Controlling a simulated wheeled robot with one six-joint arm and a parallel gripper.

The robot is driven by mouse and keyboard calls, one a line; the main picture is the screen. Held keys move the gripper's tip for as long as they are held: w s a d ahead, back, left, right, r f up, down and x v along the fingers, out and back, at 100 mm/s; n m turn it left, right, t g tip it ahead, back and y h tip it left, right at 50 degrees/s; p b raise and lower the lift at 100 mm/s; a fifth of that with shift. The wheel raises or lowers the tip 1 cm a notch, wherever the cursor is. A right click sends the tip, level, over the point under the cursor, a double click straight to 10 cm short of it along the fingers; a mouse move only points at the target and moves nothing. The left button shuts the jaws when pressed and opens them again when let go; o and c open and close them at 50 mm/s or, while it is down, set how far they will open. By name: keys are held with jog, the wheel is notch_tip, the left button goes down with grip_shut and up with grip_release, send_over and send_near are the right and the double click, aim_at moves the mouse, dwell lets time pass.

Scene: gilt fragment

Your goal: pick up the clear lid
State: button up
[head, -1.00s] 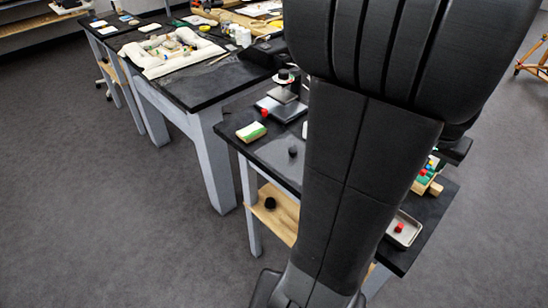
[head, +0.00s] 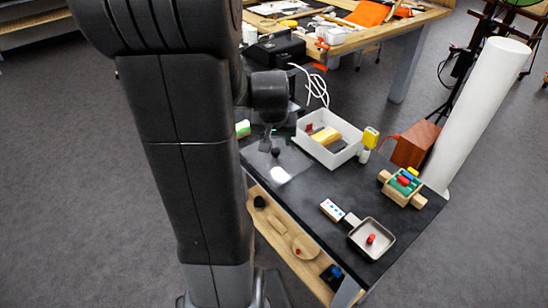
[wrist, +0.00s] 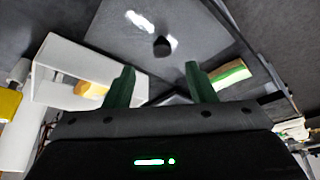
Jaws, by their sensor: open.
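The clear lid (head: 262,165) is a see-through flat panel with a round black knob (head: 276,153), lying on the black table. Bright glare shows on it. In the wrist view, the lid (wrist: 120,42) shows beyond the fingers as a paler square, with the dark knob (wrist: 162,46) roughly in line with the gap between them. My gripper (wrist: 158,82) has two green fingers spread apart with nothing between them. It is apart from the knob. In the head view my arm hides most of the gripper. What lies under the lid is unclear.
A white open box (head: 330,160) holding a yellow block stands right of the lid. A green-and-cream sponge (wrist: 230,72) lies on the lid's other side. A metal pan (head: 385,250) with a red piece and a wooden toy (head: 402,187) sit at the table's near right.

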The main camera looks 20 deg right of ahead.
aim_at(276, 150)
jog(key=shift+x, duration=3.65)
jog(key=shift+w+a+r, duration=0.1)
jog(key=shift+a, duration=0.05)
jog(key=shift+c, duration=0.2)
jog(key=c, duration=1.1)
